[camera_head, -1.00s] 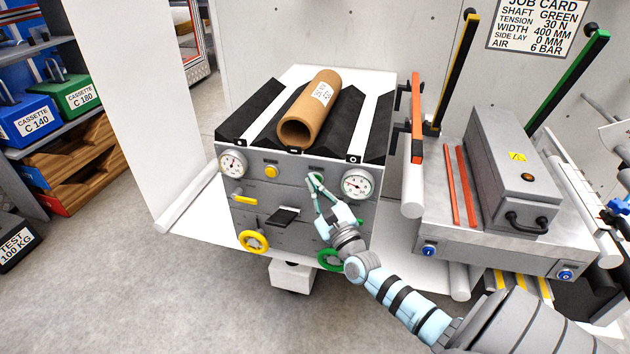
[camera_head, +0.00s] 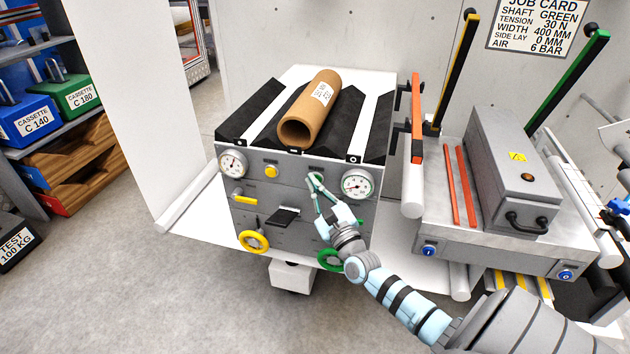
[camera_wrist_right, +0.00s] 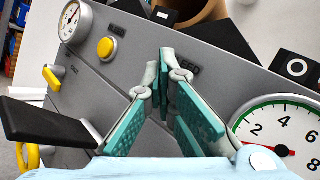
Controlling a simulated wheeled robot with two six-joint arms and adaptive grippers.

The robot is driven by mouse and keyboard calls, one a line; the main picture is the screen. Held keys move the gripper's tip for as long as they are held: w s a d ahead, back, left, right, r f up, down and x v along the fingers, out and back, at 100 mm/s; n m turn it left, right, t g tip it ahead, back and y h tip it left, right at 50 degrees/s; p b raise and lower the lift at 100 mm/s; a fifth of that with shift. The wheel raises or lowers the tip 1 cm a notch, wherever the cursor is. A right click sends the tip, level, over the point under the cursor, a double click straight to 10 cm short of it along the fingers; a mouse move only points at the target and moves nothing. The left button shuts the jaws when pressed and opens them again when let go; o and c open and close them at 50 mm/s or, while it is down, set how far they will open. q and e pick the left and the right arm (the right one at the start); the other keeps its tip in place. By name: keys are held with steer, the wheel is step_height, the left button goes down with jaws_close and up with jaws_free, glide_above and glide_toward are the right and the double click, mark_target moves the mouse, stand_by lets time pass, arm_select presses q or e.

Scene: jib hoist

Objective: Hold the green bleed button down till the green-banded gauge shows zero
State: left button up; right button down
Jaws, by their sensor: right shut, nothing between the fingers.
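The grey panel's green-banded gauge (camera_head: 357,184) is at its upper right. My right gripper (camera_head: 313,180) is shut and empty, fingertips at the panel just left of this gauge, under a small label. The fingertips (camera_wrist_right: 170,72) hide the green bleed button, so I cannot tell whether it is pressed. My left gripper is out of view.
A second gauge (camera_head: 233,164), yellow button (camera_head: 271,172), black lever (camera_head: 283,216), yellow handwheel (camera_head: 253,242) and green handwheel (camera_head: 329,260) share the panel. A cardboard core (camera_head: 309,112) lies on top. A grey machine box (camera_head: 510,170) stands right.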

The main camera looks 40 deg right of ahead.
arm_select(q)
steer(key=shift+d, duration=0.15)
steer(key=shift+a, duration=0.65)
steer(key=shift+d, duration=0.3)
